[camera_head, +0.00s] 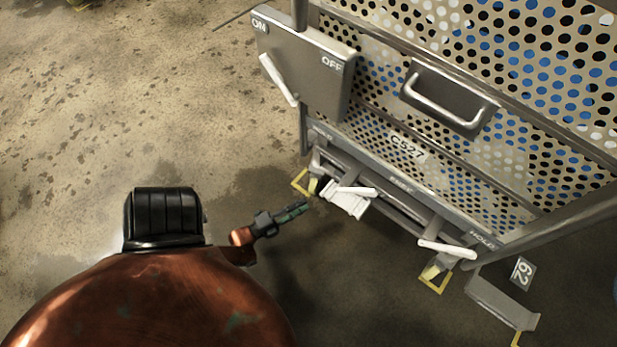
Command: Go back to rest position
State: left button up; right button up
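My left gripper (294,212) is small in the view, left of the cart's lower edge. Its dark, greenish fingers point right towards a white ribbed pedal (347,200). I see no object in it. It is seen from the side, so I cannot tell whether the fingers are open or shut, or whether they touch anything. My worn copper arm fills the bottom left, with a black ribbed part above it. My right gripper is not in view.
A perforated metal cart (470,165) marked C527 stands at right. It carries an ON/OFF box (310,65) with a white lever (279,80) and a handle (445,102). A second pedal (447,249) sits below, by a plate marked 62 (522,271).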

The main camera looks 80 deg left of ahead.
pick_arm(q)
jog(key=shift+s, duration=0.1)
dwell(0.6)
